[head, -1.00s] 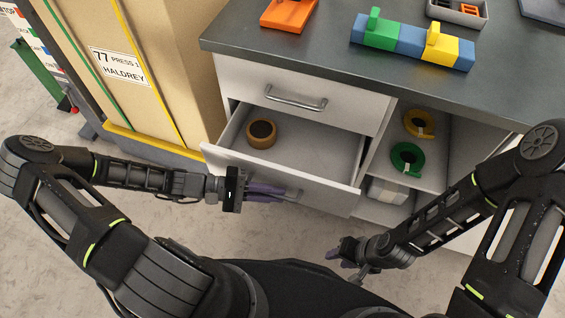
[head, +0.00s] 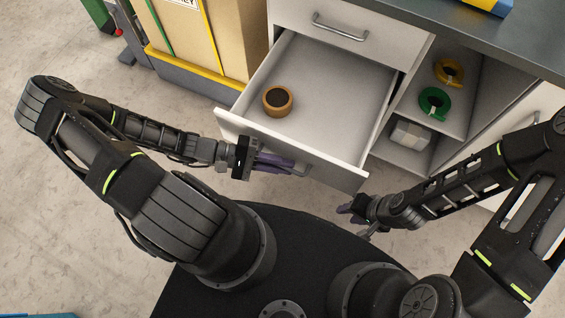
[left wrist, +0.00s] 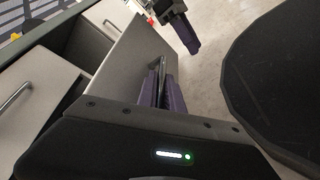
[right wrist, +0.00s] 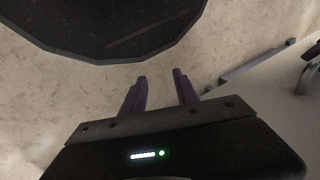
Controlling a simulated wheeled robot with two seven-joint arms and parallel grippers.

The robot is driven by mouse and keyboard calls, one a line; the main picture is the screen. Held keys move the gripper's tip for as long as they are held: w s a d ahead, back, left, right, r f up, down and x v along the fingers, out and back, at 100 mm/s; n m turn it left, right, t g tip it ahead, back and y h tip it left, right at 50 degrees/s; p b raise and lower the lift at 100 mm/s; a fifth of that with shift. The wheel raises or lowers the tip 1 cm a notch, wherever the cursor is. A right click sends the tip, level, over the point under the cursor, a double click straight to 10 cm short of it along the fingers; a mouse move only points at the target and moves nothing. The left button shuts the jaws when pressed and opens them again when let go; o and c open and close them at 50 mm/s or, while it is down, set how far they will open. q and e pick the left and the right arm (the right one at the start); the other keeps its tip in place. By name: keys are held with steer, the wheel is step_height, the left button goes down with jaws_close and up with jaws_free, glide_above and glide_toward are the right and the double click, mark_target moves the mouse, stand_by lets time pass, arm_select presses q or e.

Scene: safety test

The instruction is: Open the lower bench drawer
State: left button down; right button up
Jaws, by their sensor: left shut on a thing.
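The lower bench drawer (head: 335,85) is pulled well out of the white bench, and its inside shows in the head view. A round tan-and-black roll (head: 277,100) lies in it near the left wall. My left gripper (head: 290,164) is shut on the drawer's bar handle (left wrist: 157,72) at the front panel; its fingers partly hide the handle. My right gripper (head: 350,211) is below the drawer's right front corner, apart from it. In the right wrist view its two fingers (right wrist: 160,88) are apart with nothing between them.
The upper drawer (head: 345,20) is closed. Open shelves at the right hold a yellow roll (head: 449,71), a green roll (head: 434,101) and a pale block (head: 411,134). A strapped cardboard box (head: 220,45) stands left of the bench. Bare floor (head: 60,220) lies at left.

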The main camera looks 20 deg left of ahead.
arm_select(q)
steer(key=c, duration=1.8)
jaws_free()
steer(key=shift+o, duration=0.2)
steer(key=shift+a, duration=0.1)
steer(key=v, duration=0.7)
steer(key=shift+a, duration=0.35)
steer(key=shift+s+r, duration=0.1)
